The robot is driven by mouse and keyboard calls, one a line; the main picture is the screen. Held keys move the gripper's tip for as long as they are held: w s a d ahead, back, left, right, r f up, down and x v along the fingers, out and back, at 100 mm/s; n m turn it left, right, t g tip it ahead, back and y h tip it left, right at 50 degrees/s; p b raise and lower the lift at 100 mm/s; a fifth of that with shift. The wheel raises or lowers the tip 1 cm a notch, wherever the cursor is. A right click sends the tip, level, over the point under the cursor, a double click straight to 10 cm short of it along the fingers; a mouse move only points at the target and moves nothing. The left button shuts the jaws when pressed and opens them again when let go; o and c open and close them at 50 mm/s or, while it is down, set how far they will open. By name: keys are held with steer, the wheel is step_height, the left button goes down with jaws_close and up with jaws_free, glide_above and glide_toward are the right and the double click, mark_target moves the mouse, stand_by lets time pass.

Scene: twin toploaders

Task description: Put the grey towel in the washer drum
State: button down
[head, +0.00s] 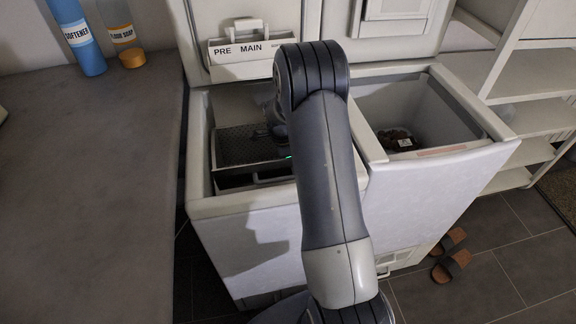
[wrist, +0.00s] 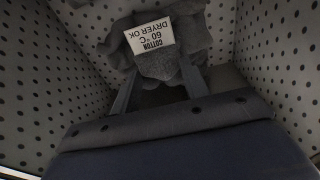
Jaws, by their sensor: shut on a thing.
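The grey towel (wrist: 160,66) is bunched up and bears a white label reading "COTTON 60°C DRYER OK". My gripper (wrist: 160,75) is shut on it, with one finger on each side in the wrist view. Perforated walls of the washer drum (wrist: 55,70) surround the towel and fingers, so the gripper is down inside the drum. In the head view the drum (head: 235,145) shows through the open top of the left machine. My arm hides much of that opening, and the towel cannot be made out there. Whether the towel touches the drum floor I cannot tell.
A second open toploader (head: 440,105) stands on the right with a dark, labelled item (head: 397,139) inside. A detergent drawer (head: 240,48) sticks out above the left opening. A counter (head: 85,170) with two bottles is at left, shelves (head: 525,115) at right, sandals (head: 450,255) on the floor.

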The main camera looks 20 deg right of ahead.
steer(key=shift+f, duration=0.6)
steer(key=shift+f, duration=0.15)
steer(key=c, duration=0.8)
jaws_free()
steer(key=shift+o, duration=0.2)
step_height(320, 180, up, 12)
steer(key=a+p, duration=0.1)
steer(key=shift+w+a, duration=0.15)
steer(key=shift+a, duration=0.05)
